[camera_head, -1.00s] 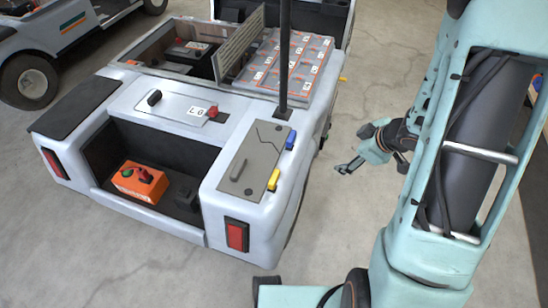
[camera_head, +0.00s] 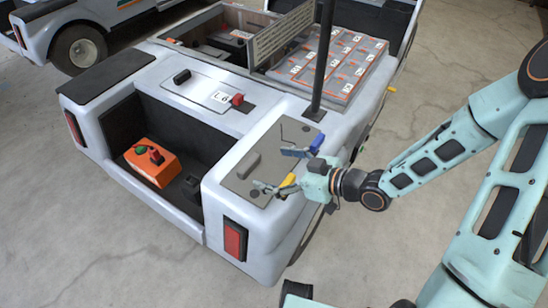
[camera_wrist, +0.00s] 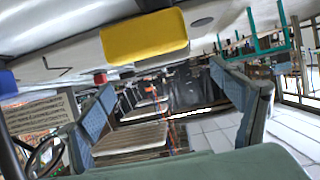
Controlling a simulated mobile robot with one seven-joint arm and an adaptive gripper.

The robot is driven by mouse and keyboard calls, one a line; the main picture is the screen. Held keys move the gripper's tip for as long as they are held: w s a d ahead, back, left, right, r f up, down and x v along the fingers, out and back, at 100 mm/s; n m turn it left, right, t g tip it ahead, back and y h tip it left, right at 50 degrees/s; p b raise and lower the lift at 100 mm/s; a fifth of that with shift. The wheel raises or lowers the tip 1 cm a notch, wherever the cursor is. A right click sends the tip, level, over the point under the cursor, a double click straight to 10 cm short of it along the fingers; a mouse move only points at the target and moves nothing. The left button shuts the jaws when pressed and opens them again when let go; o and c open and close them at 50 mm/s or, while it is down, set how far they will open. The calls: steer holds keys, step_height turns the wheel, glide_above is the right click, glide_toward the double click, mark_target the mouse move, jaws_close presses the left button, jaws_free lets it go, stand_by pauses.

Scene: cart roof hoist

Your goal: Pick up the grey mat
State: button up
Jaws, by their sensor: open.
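The grey mat (camera_head: 272,143) lies flat on the pale rear right deck of the cart, in the head view. It has a thin dark crack-like line and a raised dark grip (camera_head: 249,165) near its left side. My gripper (camera_head: 268,170) is open over the right part of the mat, its fingers pointing left toward the grip. It covers part of the mat. I cannot tell whether the fingers touch it. In the wrist view my gripper (camera_wrist: 160,80) shows spread fingers with blue pads and nothing between them.
An orange box (camera_head: 152,162) stands in the open bay to the left. A hinged panel (camera_head: 282,33) stands open farther back.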

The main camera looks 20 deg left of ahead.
mark_target(250, 163)
steer(key=b+x, duration=0.1)
steer(key=x, duration=0.3)
steer(key=b+x, duration=0.1)
steer(key=x, duration=0.4)
steer(key=shift+s+b, duration=0.2)
steer(key=shift+b, duration=0.1)
steer(key=shift+c, duration=0.6)
steer(key=c, duration=1.5)
steer(key=shift+r, duration=0.1)
steer(key=shift+c, duration=0.5)
